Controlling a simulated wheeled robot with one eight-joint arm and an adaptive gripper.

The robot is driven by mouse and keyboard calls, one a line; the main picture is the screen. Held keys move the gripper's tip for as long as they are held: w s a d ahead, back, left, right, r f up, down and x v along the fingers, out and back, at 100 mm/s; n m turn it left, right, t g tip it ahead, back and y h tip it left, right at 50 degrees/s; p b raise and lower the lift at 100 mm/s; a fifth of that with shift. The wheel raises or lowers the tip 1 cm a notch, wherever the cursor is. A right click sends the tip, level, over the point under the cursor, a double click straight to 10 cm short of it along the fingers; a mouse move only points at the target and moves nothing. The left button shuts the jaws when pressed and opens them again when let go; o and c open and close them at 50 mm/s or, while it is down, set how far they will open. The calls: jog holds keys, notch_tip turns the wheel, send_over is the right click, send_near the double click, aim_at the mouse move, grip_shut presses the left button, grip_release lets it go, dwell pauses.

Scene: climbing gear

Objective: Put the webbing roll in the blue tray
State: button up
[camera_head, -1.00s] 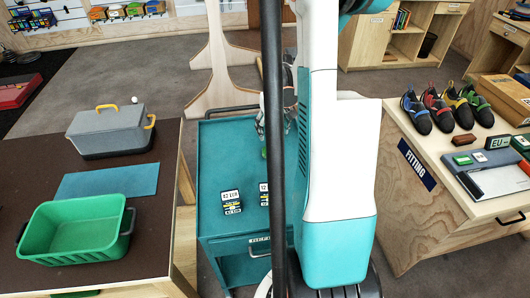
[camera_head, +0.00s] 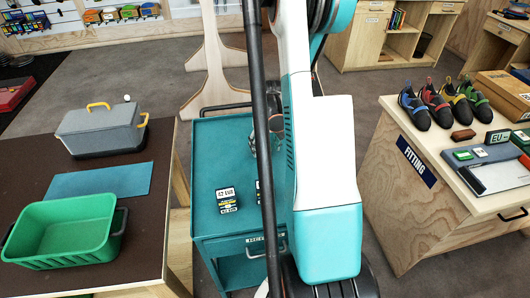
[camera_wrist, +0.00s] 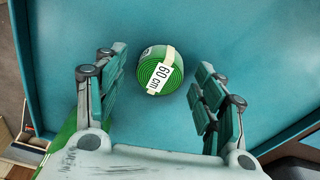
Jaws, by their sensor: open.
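The webbing roll (camera_wrist: 160,72) is a green coil with a pale band and a "60 cm" label. In the wrist view it rests on a blue-teal surface with raised edges. My gripper (camera_wrist: 157,66) is open, its two fingers left and right of the roll with a gap on each side, apparently not touching it. In the head view my arm and a dark pole hide the roll and most of the gripper, over the teal cart (camera_head: 218,165). I cannot make out a separate blue tray; a green bin (camera_head: 65,235) stands on the left table.
The brown table (camera_head: 135,225) also bears a flat blue mat (camera_head: 100,181) and a grey toolbox (camera_head: 98,130). A black price-marked pack (camera_head: 227,201) lies on the cart. The fitting bench (camera_head: 400,120) at right holds climbing shoes (camera_head: 445,105).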

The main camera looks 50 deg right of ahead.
jog(key=shift+r, duration=0.1)
jog(key=c, duration=1.3)
jog(key=shift+o, duration=0.2)
jog(key=shift+r, duration=0.15)
